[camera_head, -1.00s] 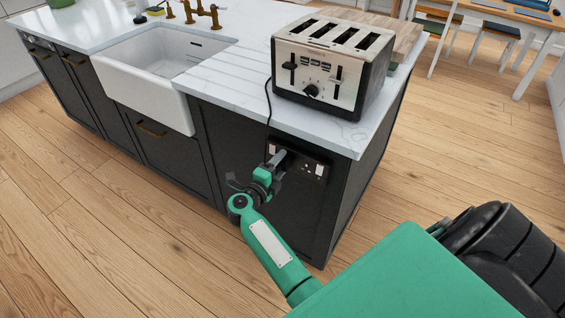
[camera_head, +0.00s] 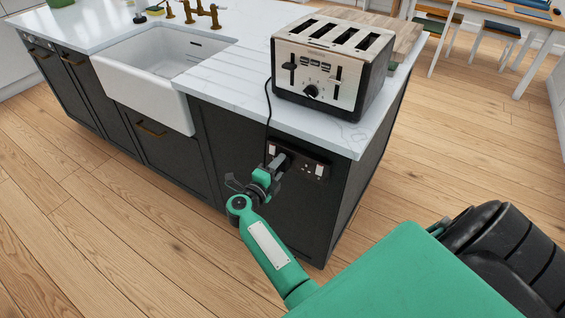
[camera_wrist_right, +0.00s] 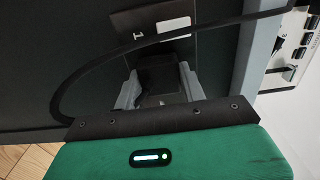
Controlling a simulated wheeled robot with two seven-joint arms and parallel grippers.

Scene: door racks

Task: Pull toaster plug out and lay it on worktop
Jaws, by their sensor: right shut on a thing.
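The toaster (camera_head: 330,66) stands on the white worktop (camera_head: 240,75) near its right corner; part of it shows at the right of the right wrist view (camera_wrist_right: 296,52). Its black cord (camera_head: 268,108) hangs over the worktop edge to the socket panel (camera_head: 313,165) on the dark cabinet side. My right gripper (camera_head: 280,161) is at the left part of this panel. In the right wrist view its fingers (camera_wrist_right: 160,90) are shut on the black plug (camera_wrist_right: 158,75), beside the panel. I cannot tell whether the plug's pins are still in the socket. My left gripper is not in view.
A white sink (camera_head: 150,85) is set into the worktop left of the toaster, with brass taps (camera_head: 205,12) behind it. Bare worktop lies between sink and toaster. A wooden board (camera_head: 400,40) is behind the toaster. Wooden floor surrounds the island.

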